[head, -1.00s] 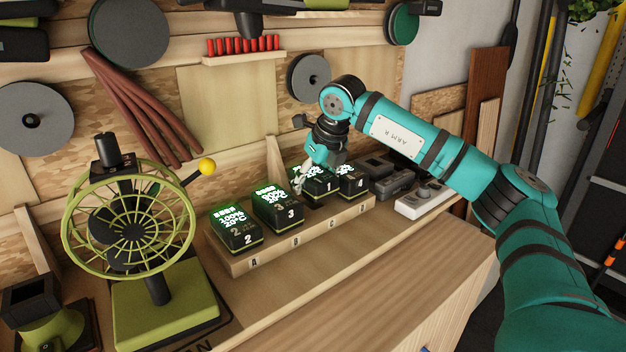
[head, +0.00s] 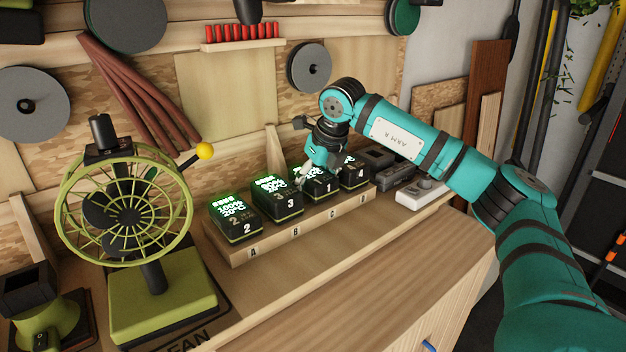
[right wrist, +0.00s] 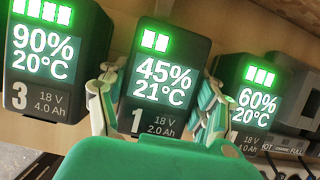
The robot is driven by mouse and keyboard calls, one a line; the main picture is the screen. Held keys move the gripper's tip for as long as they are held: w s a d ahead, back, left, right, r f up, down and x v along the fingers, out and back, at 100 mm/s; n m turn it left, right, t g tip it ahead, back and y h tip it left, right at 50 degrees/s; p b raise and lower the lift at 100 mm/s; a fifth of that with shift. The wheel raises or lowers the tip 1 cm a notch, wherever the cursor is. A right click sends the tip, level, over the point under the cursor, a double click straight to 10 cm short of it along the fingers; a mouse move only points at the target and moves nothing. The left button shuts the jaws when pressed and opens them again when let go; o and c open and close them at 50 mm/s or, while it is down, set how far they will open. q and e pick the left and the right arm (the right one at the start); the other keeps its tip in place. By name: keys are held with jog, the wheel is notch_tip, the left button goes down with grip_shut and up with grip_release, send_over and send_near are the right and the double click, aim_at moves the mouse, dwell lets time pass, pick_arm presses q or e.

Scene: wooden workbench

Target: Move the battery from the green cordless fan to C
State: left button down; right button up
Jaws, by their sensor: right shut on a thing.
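The green cordless fan (head: 165,278) stands at the left of the bench in the head view, with a black post (head: 103,132) above its cage. Battery 1 (head: 322,190) is at position C of the wooden rack (head: 228,250); its lit screen (right wrist: 163,78) reads 45%, 21°C in the right wrist view. My right gripper (head: 308,172) is shut on battery 1, with a finger on each side of it (right wrist: 158,105). Whether the battery is fully seated is hard to tell. My left gripper is not in view.
Battery 2 (head: 235,222) is at A, battery 3 (head: 278,202) at B and battery 4 (head: 354,177) at D, both neighbours close to my fingers. Dark devices (head: 390,178) and a white box (head: 420,195) stand to the right. The bench front (head: 350,265) is clear.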

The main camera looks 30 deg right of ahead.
jog(key=shift+f, duration=0.4)
jog(key=o, duration=1.6)
jog(key=shift+o, duration=0.2)
jog(key=shift+s+f, duration=0.1)
